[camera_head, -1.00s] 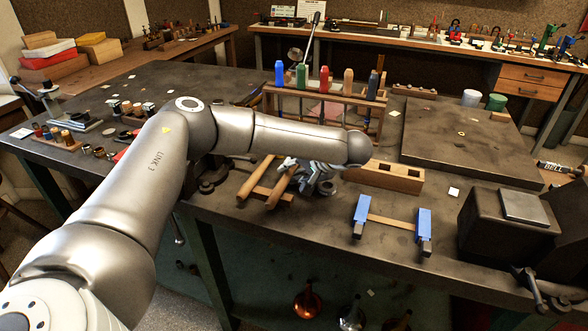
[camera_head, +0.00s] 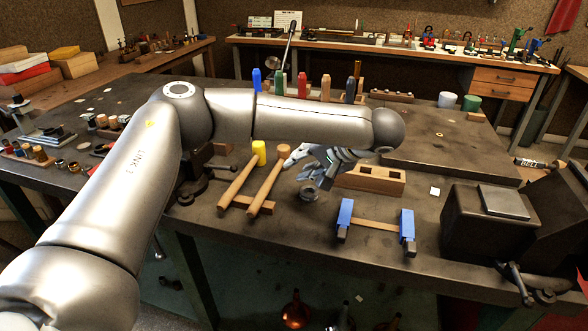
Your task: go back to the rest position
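My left arm comes in from the left and reaches over the dark workbench (camera_head: 300,236). My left gripper (camera_head: 296,170) hangs below the arm's end, pointing left. Its fingers look apart with nothing between them, though the arm hides part of it. It is just right of two wooden-handled mallets, one with a yellow head (camera_head: 259,153) and one with a wooden head (camera_head: 284,149). A small grey ring-like part (camera_head: 310,195) lies below it. My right gripper is out of view.
A blue-ended clamp-like tool (camera_head: 375,223) lies in front. A dark block (camera_head: 488,230) stands at right. Upright coloured handles (camera_head: 302,84) show behind my forearm. A flat slab (camera_head: 450,160) lies at back right.

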